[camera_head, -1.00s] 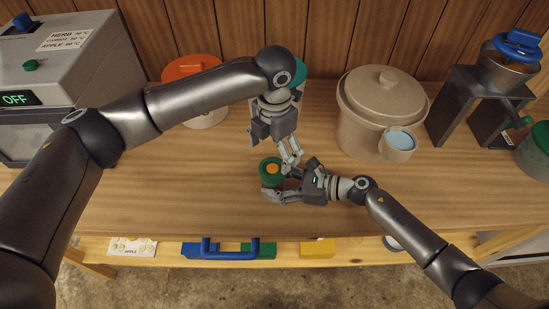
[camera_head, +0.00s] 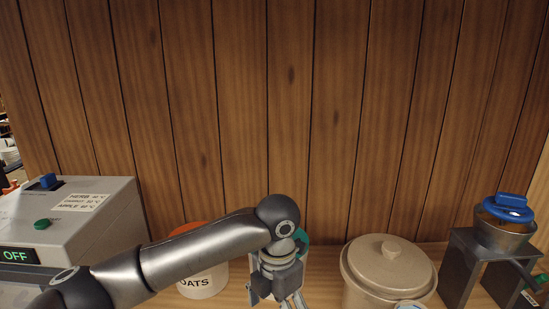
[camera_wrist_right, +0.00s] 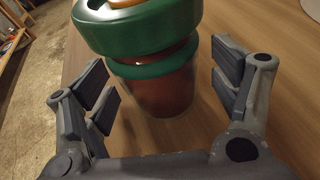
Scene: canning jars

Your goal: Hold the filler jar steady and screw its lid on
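The filler jar (camera_wrist_right: 160,92) stands on the wooden counter in the right wrist view, with reddish-brown contents and a green band near its top. A green lid (camera_wrist_right: 138,32) with an orange centre is over its mouth; I cannot tell whether it is seated. My right gripper (camera_wrist_right: 163,80) is open, its fingers on either side of the jar with gaps showing. In the head view my left gripper (camera_head: 291,301) points down at the bottom edge; its fingertips are cut off. The jar and right arm are outside the head view.
An OFF-display machine (camera_head: 75,225) stands at the left. An oats container (camera_head: 203,283) is partly behind my left arm. A lidded beige crock (camera_head: 388,270) and a metal stand with a blue-topped bowl (camera_head: 500,235) are at the right. A plank wall (camera_head: 320,120) closes the back.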

